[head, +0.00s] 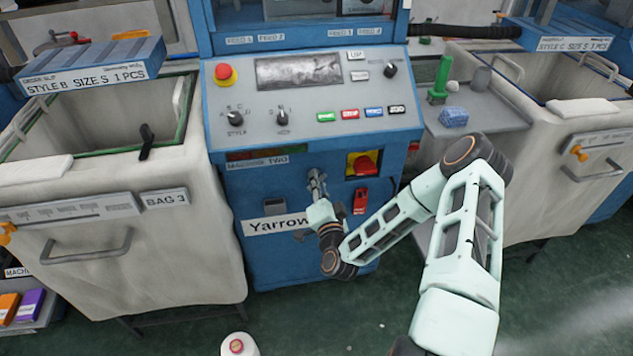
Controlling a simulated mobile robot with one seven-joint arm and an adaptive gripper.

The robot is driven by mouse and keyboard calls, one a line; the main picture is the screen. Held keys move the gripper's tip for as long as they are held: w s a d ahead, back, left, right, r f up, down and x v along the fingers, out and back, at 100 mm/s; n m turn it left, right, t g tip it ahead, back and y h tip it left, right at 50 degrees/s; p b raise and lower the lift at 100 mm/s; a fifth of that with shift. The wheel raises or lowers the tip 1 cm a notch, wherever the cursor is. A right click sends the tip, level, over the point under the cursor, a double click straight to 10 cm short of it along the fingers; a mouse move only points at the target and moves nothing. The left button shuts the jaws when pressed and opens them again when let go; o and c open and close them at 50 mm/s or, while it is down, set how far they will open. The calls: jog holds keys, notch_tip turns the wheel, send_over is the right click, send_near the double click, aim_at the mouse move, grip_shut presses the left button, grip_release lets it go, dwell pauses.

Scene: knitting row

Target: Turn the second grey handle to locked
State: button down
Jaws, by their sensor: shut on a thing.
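My gripper (315,176) is against the blue front of the middle machine (285,188), under its control panel. It is shut on a small grey piece there, which I take to be a grey handle; the fingers cover most of it. I cannot read its angle or any locked mark. A dark grey part (301,236) shows beside my wrist, near the "Yarrow" label (277,225); I cannot tell whether it is another handle.
A red rotary switch on a yellow plate (363,163) and a red tag (361,200) sit close right of my gripper. A sloped control panel (300,127) juts above. Cloth bins stand left (150,245) and right (560,205). A white bottle (238,345) is in front.

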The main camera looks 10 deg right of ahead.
jog(key=n, duration=0.1)
jog(key=n+b, duration=0.1)
jog(key=n, duration=0.2)
jog(key=shift+w+r+n+b, duration=0.25)
jog(key=shift+r+n+b, duration=0.05)
jog(key=n+b, duration=0.2)
jog(key=n, duration=0.2)
jog(key=shift+r+n, duration=0.1)
jog(key=shift+n, duration=0.2)
jog(key=c, duration=2)
grip_release()
jog(key=shift+s+f, duration=0.1)
jog(key=shift+f, duration=0.1)
